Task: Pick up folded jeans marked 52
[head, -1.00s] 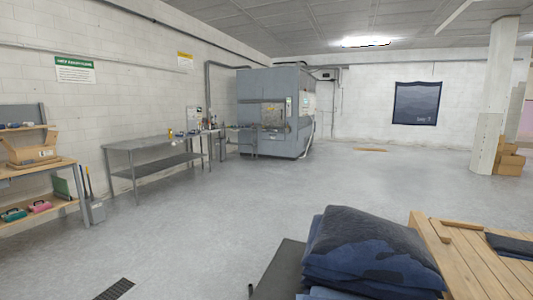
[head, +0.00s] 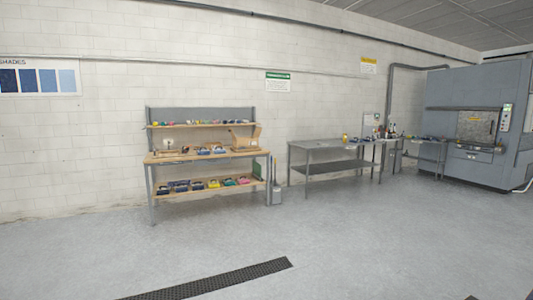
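No folded jeans marked 52 can be made out in the head view now. Only a small dark blue sliver (head: 530,296) shows at the bottom right corner, too little to tell what it is. Neither of my grippers is in view.
A wooden workbench (head: 205,157) with shelves of small coloured items stands against the white wall. A steel table (head: 330,144) is to its right, and a large grey machine (head: 465,95) stands at far right. A dark floor grate (head: 215,280) crosses the foreground. The grey floor is open.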

